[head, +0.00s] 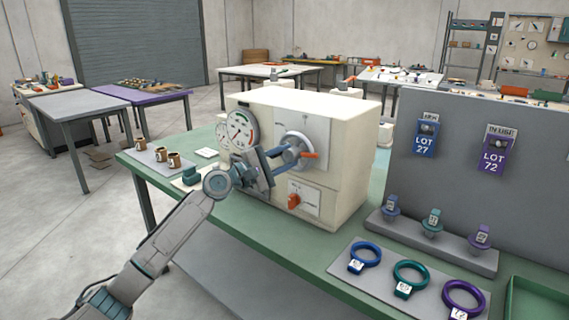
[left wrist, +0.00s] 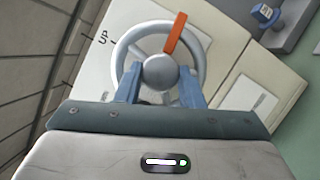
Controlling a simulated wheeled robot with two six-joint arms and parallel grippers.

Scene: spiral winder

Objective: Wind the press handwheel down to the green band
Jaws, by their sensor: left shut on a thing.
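The press is a cream box (head: 350,120) on a green bench. Its grey handwheel (head: 297,150) with an orange handle (head: 308,155) is on the front face. My left gripper (head: 285,153) reaches the wheel and is shut on it. In the left wrist view, the blue fingers (left wrist: 160,88) sit either side of the wheel's hub (left wrist: 160,71), and the orange handle (left wrist: 175,32) points up and slightly right. A round dial (head: 240,128) is left of the wheel; its coloured bands are too small to read surely. My right gripper is not in view.
An orange-red knob (head: 294,201) sits below the wheel on the press. Brown cups (head: 158,153) stand at the bench's left. A grey panel (head: 480,210) with lot tags and several coloured rings (head: 411,276) are to the right. A green tray (head: 540,300) is at the right edge.

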